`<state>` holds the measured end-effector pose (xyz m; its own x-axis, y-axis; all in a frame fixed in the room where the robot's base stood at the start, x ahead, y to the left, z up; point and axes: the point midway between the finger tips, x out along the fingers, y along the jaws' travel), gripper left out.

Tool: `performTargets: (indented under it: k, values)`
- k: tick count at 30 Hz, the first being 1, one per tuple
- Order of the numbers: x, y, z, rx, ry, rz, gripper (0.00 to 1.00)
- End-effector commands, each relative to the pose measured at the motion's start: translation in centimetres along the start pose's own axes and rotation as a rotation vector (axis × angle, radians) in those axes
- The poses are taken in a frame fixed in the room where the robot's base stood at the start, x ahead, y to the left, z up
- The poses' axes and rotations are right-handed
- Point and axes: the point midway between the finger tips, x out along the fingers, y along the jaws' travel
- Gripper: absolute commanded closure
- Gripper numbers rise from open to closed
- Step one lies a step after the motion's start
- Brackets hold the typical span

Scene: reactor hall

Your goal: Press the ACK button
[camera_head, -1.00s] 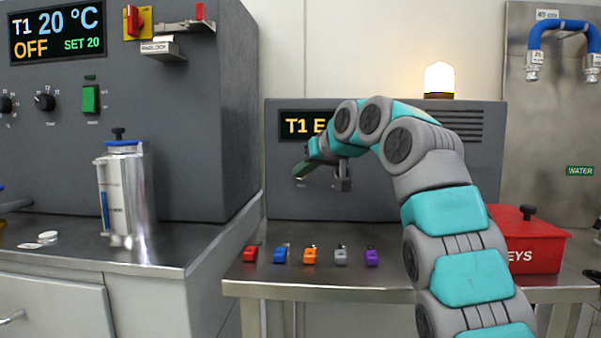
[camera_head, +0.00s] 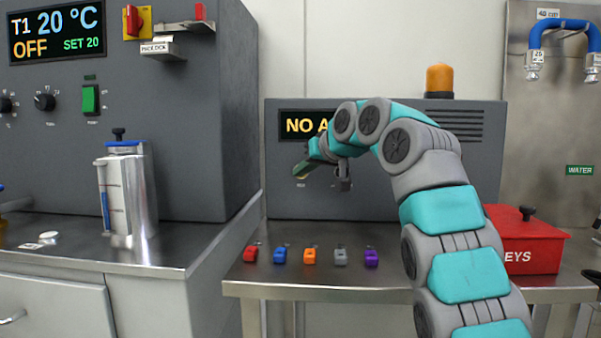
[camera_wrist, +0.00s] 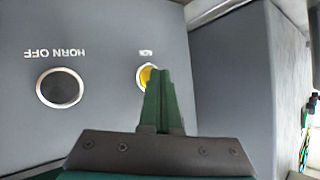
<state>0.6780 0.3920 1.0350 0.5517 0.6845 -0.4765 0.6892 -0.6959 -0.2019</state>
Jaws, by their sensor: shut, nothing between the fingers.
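In the wrist view, which is upside down, a yellow round button (camera_wrist: 146,76) in a pale ring sits on the grey panel under a small label too small to read. My gripper (camera_wrist: 161,72) is shut and empty, its green fingertips in front of this button and hiding part of it. I cannot tell whether they touch it. In the head view my gripper (camera_head: 301,170) is at the front of the grey alarm box (camera_head: 400,205), below its display (camera_head: 305,125). The display shows "NO A", the rest hidden by my arm.
A dark button (camera_wrist: 60,88) marked HORN OFF is beside the yellow one. An orange beacon (camera_head: 440,80), unlit, stands on the box. Several coloured padlocks (camera_head: 311,257) lie on the steel bench (camera_head: 330,285). A red box (camera_head: 530,250) is at right.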

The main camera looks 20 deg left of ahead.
Motion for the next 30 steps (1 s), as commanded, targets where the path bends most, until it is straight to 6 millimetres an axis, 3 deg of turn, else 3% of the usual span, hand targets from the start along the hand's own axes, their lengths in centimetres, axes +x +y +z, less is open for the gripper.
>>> performTargets:
  k: [30]
  values:
    - [-1.3,-1.0,1.1,0.0,0.001,0.0,1.0]
